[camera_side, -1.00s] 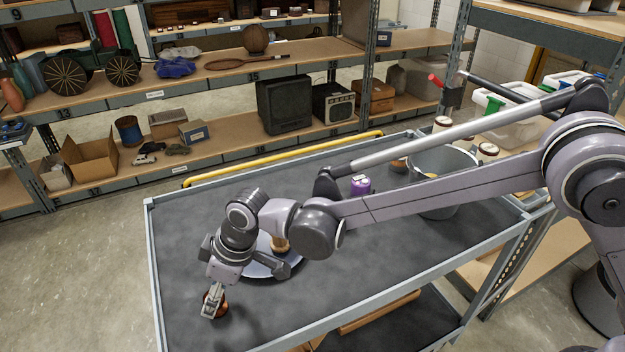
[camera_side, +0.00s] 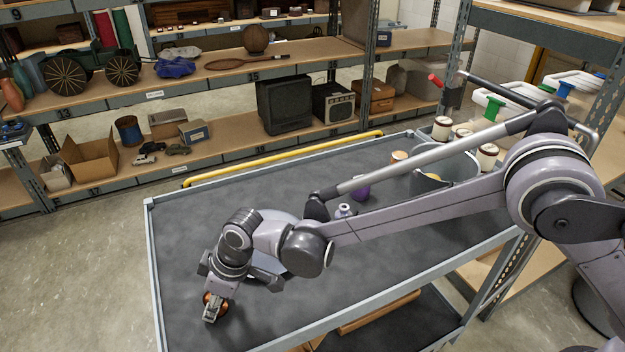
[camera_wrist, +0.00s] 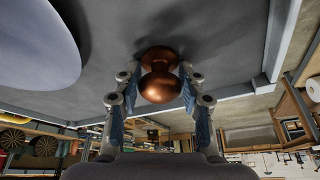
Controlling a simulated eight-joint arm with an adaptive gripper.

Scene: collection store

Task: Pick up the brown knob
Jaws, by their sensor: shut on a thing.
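The brown knob (camera_wrist: 160,82) is a shiny, copper-brown round knob with a flared base. In the wrist view it sits between the two fingers of my gripper (camera_wrist: 160,90), its flared base toward the dark trolley top. In the side view my gripper (camera_side: 212,308) points down at the front left corner of the trolley top (camera_side: 180,240), shut on the knob (camera_side: 222,306), which is partly hidden by the fingers. I cannot tell whether the knob touches the surface.
A pale plate (camera_wrist: 35,50) lies near the knob, mostly behind my arm in the side view. A purple object (camera_side: 361,192) and a grey bucket (camera_side: 455,170) stand further right. The trolley's raised rim (camera_side: 155,270) runs close by my gripper.

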